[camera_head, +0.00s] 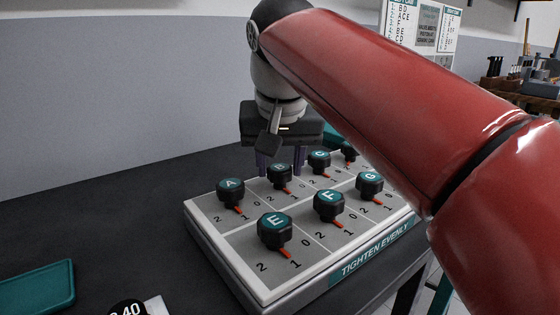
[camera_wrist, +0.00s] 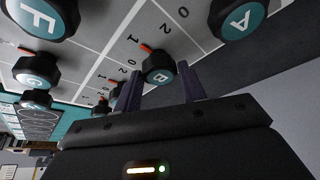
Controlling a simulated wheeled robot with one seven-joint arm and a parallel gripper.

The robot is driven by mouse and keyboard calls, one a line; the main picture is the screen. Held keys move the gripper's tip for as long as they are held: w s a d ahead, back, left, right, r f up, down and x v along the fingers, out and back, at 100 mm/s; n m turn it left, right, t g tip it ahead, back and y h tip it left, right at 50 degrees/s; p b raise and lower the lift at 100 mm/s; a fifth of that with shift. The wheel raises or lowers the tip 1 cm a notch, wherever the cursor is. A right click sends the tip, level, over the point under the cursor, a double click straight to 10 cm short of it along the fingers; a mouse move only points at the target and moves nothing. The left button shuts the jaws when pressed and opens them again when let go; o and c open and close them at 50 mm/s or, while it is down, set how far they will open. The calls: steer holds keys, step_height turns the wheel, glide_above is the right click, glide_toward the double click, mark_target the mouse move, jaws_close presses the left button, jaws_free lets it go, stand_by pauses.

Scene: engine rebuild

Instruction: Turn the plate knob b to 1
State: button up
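Knob B (camera_head: 279,175) is a dark knob with a teal top on the grey plate (camera_head: 260,249), in the back row between knobs A and C. In the wrist view, knob B (camera_wrist: 159,69) has a red pointer directed at, or very near, the 1. My gripper (camera_head: 281,163) is behind and above knob B in the head view, pointing down. In the wrist view its fingers (camera_wrist: 160,78) are apart, one on each side of the near part of knob B. A narrow gap seems to show on both sides; contact is unclear.
Knobs A (camera_head: 230,190), C (camera_head: 319,160), E (camera_head: 274,230), F (camera_head: 329,204) and G (camera_head: 369,184) stand close around it. A teal tray (camera_head: 38,287) lies at the left. My red arm hides the right side of the plate.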

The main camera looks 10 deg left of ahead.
steer(key=o, duration=0.3)
steer(key=shift+o, duration=0.2)
steer(key=v, duration=0.7)
steer(key=shift+r, duration=0.35)
steer(key=shift+s, duration=0.15)
